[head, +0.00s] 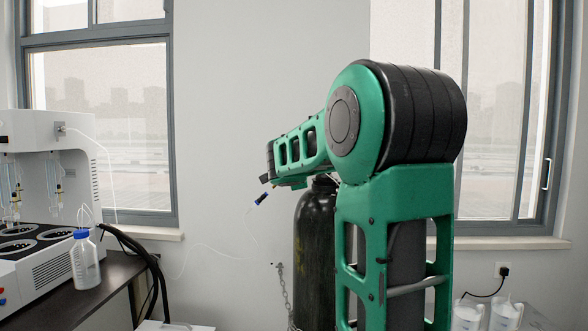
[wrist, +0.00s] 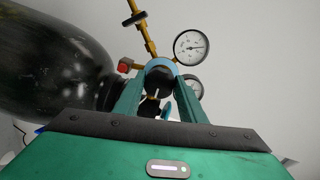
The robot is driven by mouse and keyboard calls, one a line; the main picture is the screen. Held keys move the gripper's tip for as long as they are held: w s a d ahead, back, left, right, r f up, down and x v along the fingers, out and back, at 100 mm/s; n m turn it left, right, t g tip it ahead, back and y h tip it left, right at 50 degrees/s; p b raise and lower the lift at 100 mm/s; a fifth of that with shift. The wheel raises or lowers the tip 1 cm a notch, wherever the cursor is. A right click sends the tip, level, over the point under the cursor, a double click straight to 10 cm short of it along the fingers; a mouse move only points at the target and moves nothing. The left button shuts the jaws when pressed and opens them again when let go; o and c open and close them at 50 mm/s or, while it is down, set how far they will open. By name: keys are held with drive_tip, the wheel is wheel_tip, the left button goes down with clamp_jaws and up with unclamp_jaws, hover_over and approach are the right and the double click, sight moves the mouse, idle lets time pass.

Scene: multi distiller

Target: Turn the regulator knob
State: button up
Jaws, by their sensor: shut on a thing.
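In the wrist view, the dark regulator knob (wrist: 160,76) sits between the two green fingers of my gripper (wrist: 159,84), which are shut on it from both sides. A light-blue rim shows just behind the knob. The brass regulator stem (wrist: 146,36) runs up from it, and a round white gauge (wrist: 190,47) stands to the right. A second gauge (wrist: 194,88) is partly hidden behind the right finger. In the head view, my arm hides the knob and most of the regulator; my gripper cannot be made out there.
The black gas cylinder (head: 314,245) stands behind my arm; it also fills the left of the wrist view (wrist: 50,60). A distiller (head: 45,180) and a blue-capped bottle (head: 84,262) stand on the left bench (head: 115,275).

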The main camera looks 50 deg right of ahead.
drive_tip(key=o, duration=1)
drive_tip(key=shift+f, duration=0.15)
drive_tip(key=v, duration=1)
drive_tip(key=shift+s+a, duration=0.2)
drive_tip(key=shift+a, duration=0.15)
drive_tip(key=s+a+f+n+g+y, duration=0.1)
drive_tip(key=s+f+n+g+y, duration=0.15)
drive_tip(key=f, duration=0.45)
drive_tip(key=s+a+f+n+g+y, duration=0.1)
drive_tip(key=s+a+f+n+y, duration=0.2)
drive_tip(key=f, duration=0.4)
drive_tip(key=s+a+f+n+g+y, duration=0.2)
drive_tip(key=s+a+f+n, duration=0.2)
drive_tip(key=s, duration=0.4)
drive_tip(key=s+a+f+n+g+y, duration=0.3)
drive_tip(key=s+a+f+n, duration=0.2)
drive_tip(key=s+a+f, duration=0.2)
drive_tip(key=s+a+f+n+g+y, duration=0.2)
drive_tip(key=s+a+f, duration=0.4)
drive_tip(key=s+f, duration=0.3)
drive_tip(key=shift+a+n+g+y, duration=0.2)
drive_tip(key=shift+n+y, duration=0.25)
drive_tip(key=shift+n, duration=0.7)
